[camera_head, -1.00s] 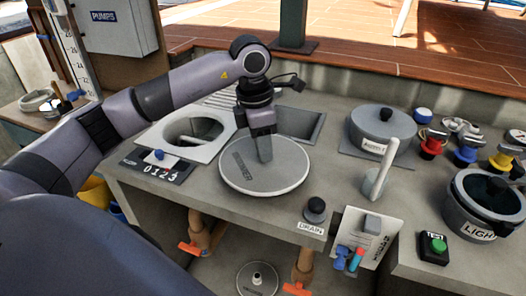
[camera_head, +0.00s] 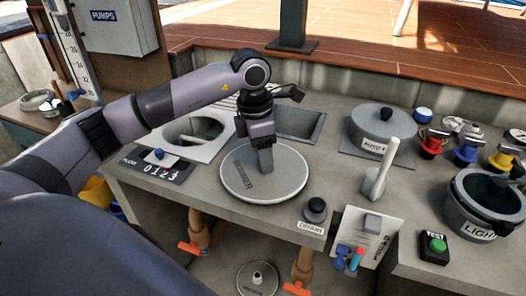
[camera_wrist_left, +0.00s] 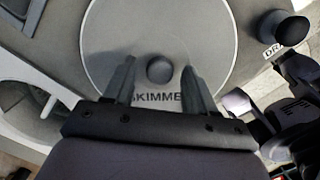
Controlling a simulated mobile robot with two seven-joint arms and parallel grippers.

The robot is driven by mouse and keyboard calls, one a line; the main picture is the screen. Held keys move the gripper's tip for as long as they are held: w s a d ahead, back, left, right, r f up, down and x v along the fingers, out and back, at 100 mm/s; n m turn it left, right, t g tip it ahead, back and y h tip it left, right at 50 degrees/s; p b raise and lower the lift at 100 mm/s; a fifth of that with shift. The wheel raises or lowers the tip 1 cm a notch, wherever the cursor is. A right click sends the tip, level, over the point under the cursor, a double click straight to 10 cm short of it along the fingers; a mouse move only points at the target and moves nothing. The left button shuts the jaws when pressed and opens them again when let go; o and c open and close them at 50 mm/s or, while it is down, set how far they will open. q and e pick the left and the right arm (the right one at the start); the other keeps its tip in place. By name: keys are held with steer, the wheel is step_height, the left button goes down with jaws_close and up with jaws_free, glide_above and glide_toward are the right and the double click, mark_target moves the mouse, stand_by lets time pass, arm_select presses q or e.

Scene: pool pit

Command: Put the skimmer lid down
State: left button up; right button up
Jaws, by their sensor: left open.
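The skimmer lid (camera_head: 278,186) is a round grey disc with a pale rim. It lies flat on the grey counter, in front of the rectangular recess and right of the round skimmer opening (camera_head: 196,135). My left gripper (camera_head: 266,170) points down over the lid. In the left wrist view the lid (camera_wrist_left: 200,35) fills the upper middle, with its dark round knob (camera_wrist_left: 159,70) between the two fingers of my left gripper (camera_wrist_left: 157,85). The fingers are apart, with a gap on both sides of the knob.
A black drain knob (camera_head: 315,210) stands right of the lid. A dial plate with digits (camera_head: 160,170) lies left. A lidded grey pot (camera_head: 381,131), a white handle (camera_head: 380,172) and a light housing (camera_head: 482,205) occupy the right side.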

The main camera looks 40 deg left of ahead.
mark_target(257, 169)
arm_select(q)
step_height(257, 169, up, 12)
steer(key=s+a, duration=0.1)
steer(key=shift+b, duration=0.3)
stand_by(0.5)
